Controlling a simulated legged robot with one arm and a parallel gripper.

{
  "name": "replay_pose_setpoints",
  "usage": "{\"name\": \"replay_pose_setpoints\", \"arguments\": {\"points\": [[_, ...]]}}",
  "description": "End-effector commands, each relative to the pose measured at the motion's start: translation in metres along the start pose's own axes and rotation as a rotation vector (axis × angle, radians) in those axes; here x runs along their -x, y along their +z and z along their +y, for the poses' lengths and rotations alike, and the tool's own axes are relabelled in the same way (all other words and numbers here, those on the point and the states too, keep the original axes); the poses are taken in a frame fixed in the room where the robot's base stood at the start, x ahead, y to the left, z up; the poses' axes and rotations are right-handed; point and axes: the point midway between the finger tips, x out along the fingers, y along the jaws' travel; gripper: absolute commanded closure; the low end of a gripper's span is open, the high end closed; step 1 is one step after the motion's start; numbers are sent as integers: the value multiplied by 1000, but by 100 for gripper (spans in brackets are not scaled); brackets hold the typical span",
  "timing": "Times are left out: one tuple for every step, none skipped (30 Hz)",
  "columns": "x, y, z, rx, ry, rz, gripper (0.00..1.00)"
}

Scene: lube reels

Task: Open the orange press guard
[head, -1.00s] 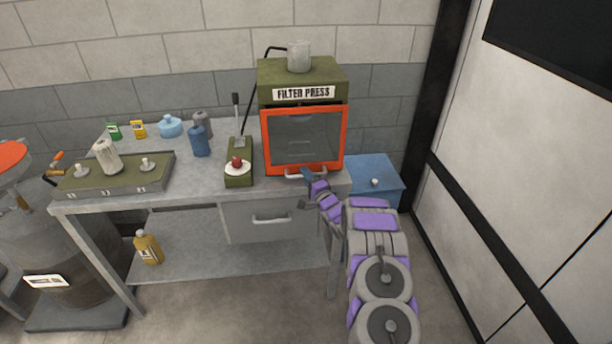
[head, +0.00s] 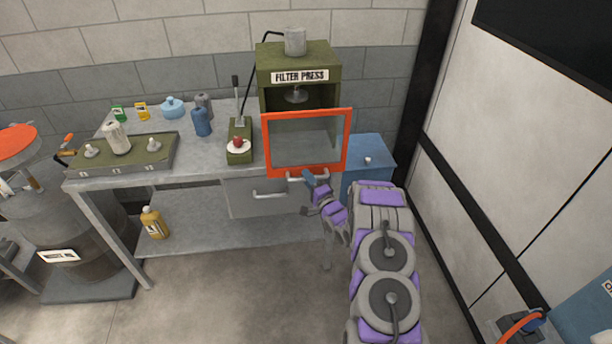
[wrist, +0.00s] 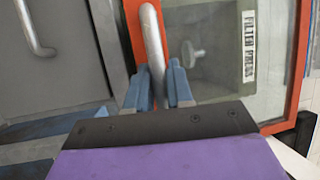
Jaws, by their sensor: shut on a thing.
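The orange press guard (head: 347,142) is an orange frame around a clear pane. In the head view it is swung partly out from the green filter press (head: 299,62), with a gap at its top showing the inside and the round press plate (head: 296,95). Its grey handle (wrist: 152,40) is on the lower edge of the frame. My gripper (head: 309,178) is at that lower edge. In the wrist view my gripper (wrist: 160,82) has its blue fingers on either side of the handle bar, shut on it.
A workbench (head: 205,180) carries the press, a green lever unit with a red knob (head: 238,143), a tray (head: 115,160) and several bottles. A drawer (head: 252,197) is below. A blue cabinet (head: 368,150) stands at right. Floor in front is open.

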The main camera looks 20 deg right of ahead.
Motion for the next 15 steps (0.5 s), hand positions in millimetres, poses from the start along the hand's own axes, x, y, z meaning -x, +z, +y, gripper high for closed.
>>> {"name": "replay_pose_setpoints", "arguments": {"points": [[3,-4,4,-2,8,11,100],[3,-4,4,-2,7,11,100],[3,-5,4,-2,8,11,100],[3,-5,4,-2,7,11,100],[3,-5,4,-2,8,11,100],[3,-5,4,-2,8,11,100],[3,-5,4,-3,8,11,78],[3,-5,4,-3,7,11,75],[3,-5,4,-3,7,10,71],[2,-4,3,-2,6,9,68],[2,-4,3,-2,6,8,65],[2,-3,2,-2,5,7,62],[2,-3,2,-1,4,6,59],[2,-2,1,0,4,6,58],[1,-1,1,0,3,5,58]]}}
